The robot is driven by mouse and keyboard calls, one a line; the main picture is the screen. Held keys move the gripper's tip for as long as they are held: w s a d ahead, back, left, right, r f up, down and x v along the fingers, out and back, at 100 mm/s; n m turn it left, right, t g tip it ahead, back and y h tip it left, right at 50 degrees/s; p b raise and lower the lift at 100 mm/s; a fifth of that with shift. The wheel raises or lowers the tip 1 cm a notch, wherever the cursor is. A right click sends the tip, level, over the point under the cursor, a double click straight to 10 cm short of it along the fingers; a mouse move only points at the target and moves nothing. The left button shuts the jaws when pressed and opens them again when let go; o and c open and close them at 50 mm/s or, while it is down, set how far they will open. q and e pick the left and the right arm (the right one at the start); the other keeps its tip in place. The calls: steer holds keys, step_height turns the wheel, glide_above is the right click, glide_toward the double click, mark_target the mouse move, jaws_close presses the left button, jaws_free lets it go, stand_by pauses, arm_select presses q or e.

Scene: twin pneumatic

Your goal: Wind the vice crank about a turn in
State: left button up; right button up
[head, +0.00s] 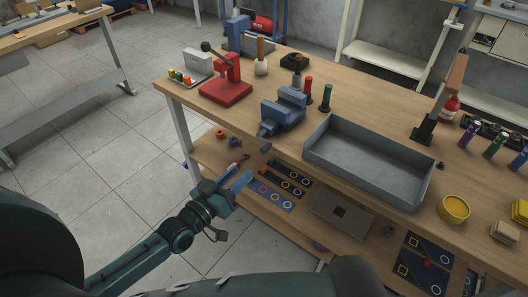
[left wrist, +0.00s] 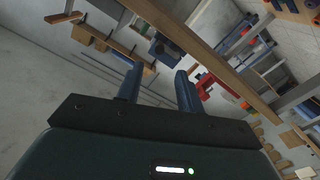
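The blue vice (head: 284,109) sits at the front edge of the wooden bench, left of the grey tray. Its front end (head: 267,130) sticks out past the bench edge; the crank is too small to make out clearly. My left gripper (head: 238,181) is in front of and below the vice, apart from it, in front of the bench edge. In the left wrist view its two blue fingers (left wrist: 158,88) are spread with nothing between them. A blue block (left wrist: 166,49), apparently the vice, shows beyond the fingers. My right gripper is not in view.
A red lever press (head: 226,84) stands left of the vice. A grey tray (head: 367,158) is to the right, with a yellow round tin (head: 453,208) beyond it. The lower shelf holds patterned boards (head: 270,192) near my left gripper. The floor at left is clear.

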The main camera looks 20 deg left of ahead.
mark_target(262, 153)
arm_select(q)
steer(key=x, duration=1)
steer(key=shift+f, duration=0.1)
jaws_close()
